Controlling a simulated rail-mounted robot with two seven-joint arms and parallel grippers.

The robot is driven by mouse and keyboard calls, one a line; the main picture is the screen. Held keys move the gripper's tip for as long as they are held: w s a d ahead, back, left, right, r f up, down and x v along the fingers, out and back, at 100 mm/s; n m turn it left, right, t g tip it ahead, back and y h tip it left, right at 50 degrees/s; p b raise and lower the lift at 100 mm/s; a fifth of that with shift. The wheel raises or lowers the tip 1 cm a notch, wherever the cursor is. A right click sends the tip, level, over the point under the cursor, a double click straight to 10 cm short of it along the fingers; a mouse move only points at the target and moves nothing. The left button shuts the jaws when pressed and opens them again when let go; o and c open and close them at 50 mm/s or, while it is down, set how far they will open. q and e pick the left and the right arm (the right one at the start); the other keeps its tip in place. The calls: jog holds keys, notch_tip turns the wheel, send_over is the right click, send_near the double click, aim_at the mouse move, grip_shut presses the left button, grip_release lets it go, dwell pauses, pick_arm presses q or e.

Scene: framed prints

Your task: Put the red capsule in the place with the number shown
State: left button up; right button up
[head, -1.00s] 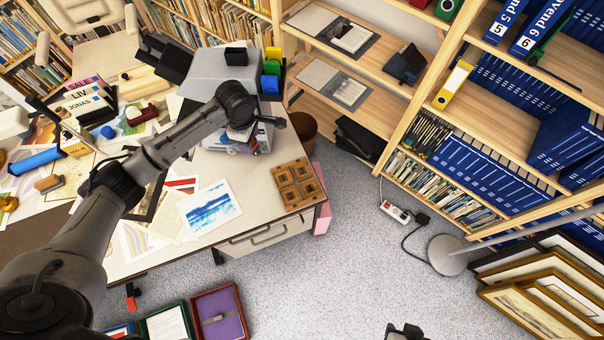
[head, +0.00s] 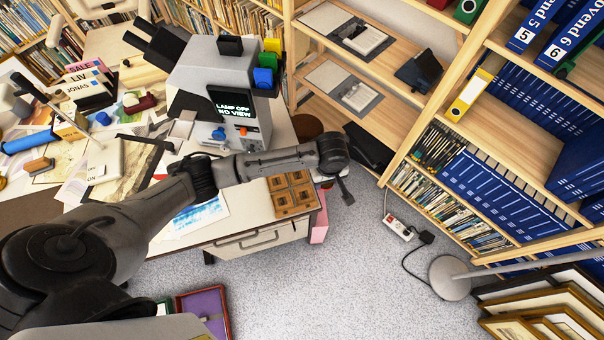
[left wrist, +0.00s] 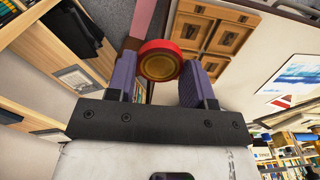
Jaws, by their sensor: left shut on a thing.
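A red capsule (left wrist: 160,62) with a gold round face sits between the purple fingers of my left gripper (left wrist: 160,72) in the left wrist view. The gripper is shut on it. In the head view this gripper (head: 345,192) hangs just past the desk's right edge, and I cannot make out the capsule there. A wooden block with several square compartments (head: 292,193) lies on the desk corner, left of the gripper; it also shows in the left wrist view (left wrist: 213,32). The microscope's screen (head: 233,106) reads "LAMP OFF NO VIEW". My right gripper is out of view.
The grey microscope (head: 205,70) stands at the back of the desk (head: 245,220), with coloured blocks (head: 264,78) at its side. Papers and prints cover the desk's left part. Wooden shelves (head: 400,85) stand behind.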

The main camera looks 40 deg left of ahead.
pick_arm(q)
jog(key=shift+a+f+m, duration=0.1)
jog(key=shift+m, duration=0.2)
jog(key=a+f, duration=0.2)
jog(key=a, duration=0.1)
jog(key=a+f+b, duration=0.1)
jog(key=a+f, duration=0.1)
jog(key=a, duration=0.2)
jog(key=a+f+b, duration=0.1)
jog(key=a+f, duration=0.1)
jog(key=a, duration=0.2)
jog(key=shift+w+a+f, duration=0.25)
jog(key=shift+f, duration=0.15)
jog(key=shift+f+b, duration=0.75)
jog(key=shift+f, duration=1.25)
jog(key=shift+f, duration=0.1)
jog(key=o, duration=0.9)
